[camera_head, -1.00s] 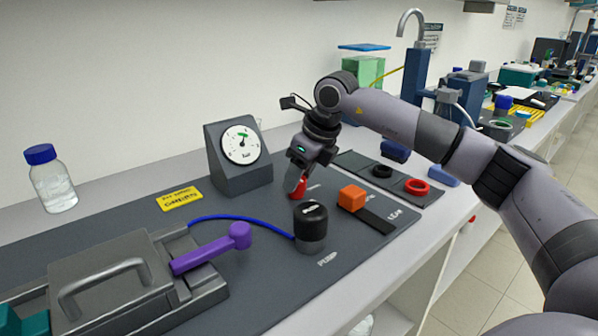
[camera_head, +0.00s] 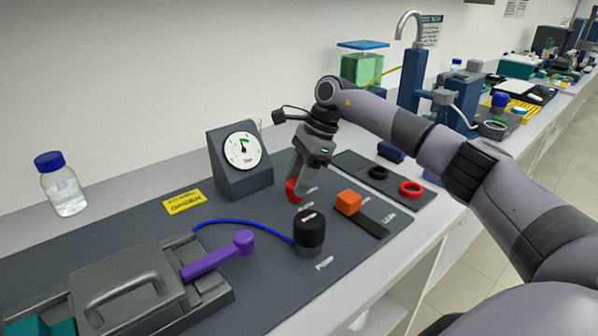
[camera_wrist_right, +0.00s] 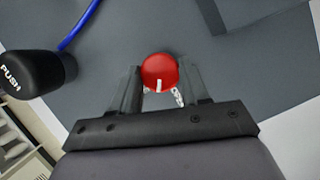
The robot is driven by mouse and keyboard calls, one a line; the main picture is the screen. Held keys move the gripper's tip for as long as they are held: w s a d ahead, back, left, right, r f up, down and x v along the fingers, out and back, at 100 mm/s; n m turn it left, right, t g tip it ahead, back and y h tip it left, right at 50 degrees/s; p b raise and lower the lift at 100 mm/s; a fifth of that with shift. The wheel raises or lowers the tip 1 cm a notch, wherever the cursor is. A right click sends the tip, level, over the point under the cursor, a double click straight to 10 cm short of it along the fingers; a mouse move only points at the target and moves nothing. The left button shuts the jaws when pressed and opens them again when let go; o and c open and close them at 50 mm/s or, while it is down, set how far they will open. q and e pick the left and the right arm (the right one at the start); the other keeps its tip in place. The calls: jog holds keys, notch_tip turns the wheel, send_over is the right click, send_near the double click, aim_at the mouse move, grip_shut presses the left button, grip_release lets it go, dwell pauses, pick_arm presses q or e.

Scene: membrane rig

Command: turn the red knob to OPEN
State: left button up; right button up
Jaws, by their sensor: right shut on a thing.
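The red knob (camera_head: 292,189) stands on the dark panel (camera_head: 330,235), behind the black push knob. My right gripper (camera_head: 295,184) reaches down onto it from above. In the right wrist view the red knob (camera_wrist_right: 160,73) sits between the two fingers of my right gripper (camera_wrist_right: 157,84), which are shut on it. A white mark on the knob points toward the gripper's palm. White lettering on the panel beside the knob is partly covered and too small to read. My left gripper is not in view.
A gauge (camera_head: 240,150) stands left of the knob. The black push knob (camera_head: 309,228), an orange block (camera_head: 348,202) and a purple lever (camera_head: 218,256) are near. A red ring (camera_head: 411,188) and black ring (camera_head: 377,172) lie to the right. A blue hose (camera_head: 245,222) crosses the panel.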

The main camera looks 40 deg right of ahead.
jog(key=n, duration=0.2)
jog(key=n+g, duration=0.1)
jog(key=n, duration=0.1)
jog(key=n+g, duration=0.1)
jog(key=n, duration=0.1)
jog(key=shift+w, duration=0.25)
jog(key=shift+n+g, duration=0.3)
jog(key=o, duration=1.1)
jog(key=shift+c, duration=0.2)
jog(key=v, duration=0.7)
jog(key=shift+p, duration=0.35)
jog(key=shift+r, duration=0.15)
